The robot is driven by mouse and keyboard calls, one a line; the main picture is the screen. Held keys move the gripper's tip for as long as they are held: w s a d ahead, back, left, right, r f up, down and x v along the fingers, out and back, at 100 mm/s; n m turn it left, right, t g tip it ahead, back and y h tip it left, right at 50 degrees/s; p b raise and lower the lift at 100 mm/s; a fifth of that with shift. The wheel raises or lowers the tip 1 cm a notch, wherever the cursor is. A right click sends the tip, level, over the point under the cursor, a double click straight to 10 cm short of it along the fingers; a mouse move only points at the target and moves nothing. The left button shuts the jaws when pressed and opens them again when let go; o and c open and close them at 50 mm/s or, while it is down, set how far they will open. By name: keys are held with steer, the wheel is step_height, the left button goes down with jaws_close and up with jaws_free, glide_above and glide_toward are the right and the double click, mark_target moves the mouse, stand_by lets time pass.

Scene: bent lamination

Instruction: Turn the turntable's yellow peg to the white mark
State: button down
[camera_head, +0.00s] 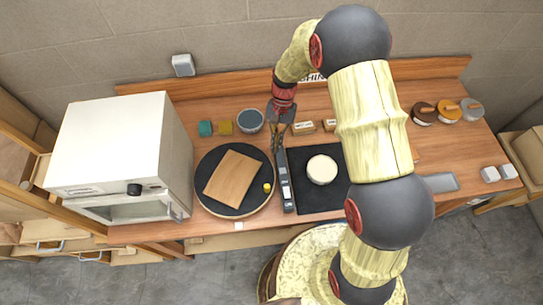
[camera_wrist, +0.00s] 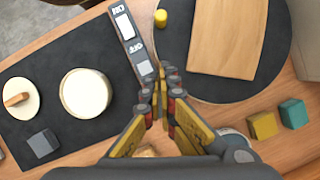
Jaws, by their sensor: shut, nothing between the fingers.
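The round black turntable (camera_head: 212,159) lies on the counter just right of the white oven-like box, with a wooden board (camera_head: 233,180) on it. The yellow peg (camera_head: 267,187) stands near its right rim in the head view; in the wrist view the peg (camera_wrist: 160,18) is at the top. A small white mark (camera_head: 238,225) is at the counter's front edge, below the turntable's front rim. My gripper (camera_head: 277,146) is shut and empty, behind and apart from the peg, near the grey scale bar. Its fingertips (camera_wrist: 160,72) show in the wrist view.
The grey bar with displays (camera_head: 286,182) lies between the turntable and a black mat (camera_head: 317,205) bearing a round white-topped piece (camera_head: 322,169). Teal (camera_head: 205,128) and yellow (camera_head: 225,128) blocks and a grey bowl (camera_head: 250,120) stand behind the turntable. The white box (camera_head: 118,150) is close at left.

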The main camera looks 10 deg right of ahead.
steer(key=p, duration=0.1)
glide_toward(271, 181)
steer(key=f, duration=0.2)
steer(key=w+f, duration=0.1)
steer(key=f, duration=0.1)
steer(key=shift+d, duration=0.15)
steer(key=s, duration=0.1)
steer(key=s+a+p, duration=0.1)
steer(key=s, duration=0.1)
steer(key=shift+a+r, duration=0.15)
steer(key=shift+r, duration=0.05)
steer(key=shift+s+a+f, duration=0.1)
steer(key=shift+s, duration=0.2)
steer(key=shift+s+a+m, duration=0.15)
steer(key=shift+s+m, duration=0.15)
steer(key=shift+s, duration=0.1)
